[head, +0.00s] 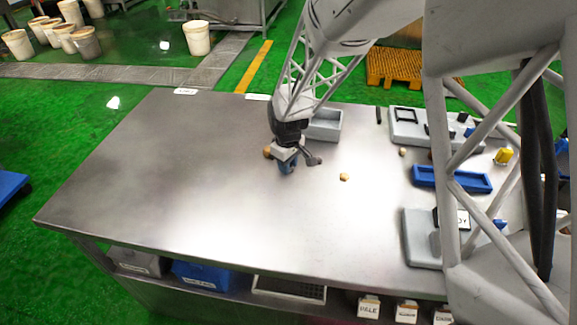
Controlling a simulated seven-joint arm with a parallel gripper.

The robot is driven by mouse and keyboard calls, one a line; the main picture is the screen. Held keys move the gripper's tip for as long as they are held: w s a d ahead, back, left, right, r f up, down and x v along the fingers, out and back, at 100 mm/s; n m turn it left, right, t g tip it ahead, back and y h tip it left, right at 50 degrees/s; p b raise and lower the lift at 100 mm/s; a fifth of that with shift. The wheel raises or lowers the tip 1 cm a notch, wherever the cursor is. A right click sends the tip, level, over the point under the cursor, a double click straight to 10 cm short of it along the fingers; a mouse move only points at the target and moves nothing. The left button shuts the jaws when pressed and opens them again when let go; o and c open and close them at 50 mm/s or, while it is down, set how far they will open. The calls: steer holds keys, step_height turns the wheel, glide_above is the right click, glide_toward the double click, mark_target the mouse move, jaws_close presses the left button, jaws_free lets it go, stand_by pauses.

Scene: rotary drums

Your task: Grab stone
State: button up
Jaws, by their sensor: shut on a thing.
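My gripper (287,167) is low over the middle of the steel table (170,170), pointing down, with blue at its lower end. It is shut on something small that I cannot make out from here. A brown, stone-like lump (267,152) shows right beside the gripper on its left; I cannot tell whether it touches. A small tan stone (344,177) lies on the bare table to the right of the gripper. Another small tan stone (402,152) lies further right, near the grey fixtures.
A grey open tray (325,124) stands just behind my gripper. A blue tray (452,179), a grey fixture (408,125) and a yellow piece (503,156) are at the right, partly behind my arm. The table's left half is clear. Bins (205,277) sit below the front edge.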

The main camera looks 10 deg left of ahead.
steer(key=shift+r, duration=0.15)
steer(key=shift+r, duration=0.9)
steer(key=shift+s+d+r, duration=0.15)
steer(key=shift+s+r, duration=0.15)
steer(key=shift+r, duration=0.5)
steer(key=s+d, duration=0.2)
steer(key=s, duration=0.2)
steer(key=s+d+r, duration=0.1)
steer(key=s+d, duration=0.1)
steer(key=s, duration=0.3)
steer(key=s+d, duration=0.2)
steer(key=s, duration=0.2)
steer(key=shift+s+d+r, duration=0.15)
steer(key=shift+s+d, duration=0.2)
steer(key=shift+s, duration=0.05)
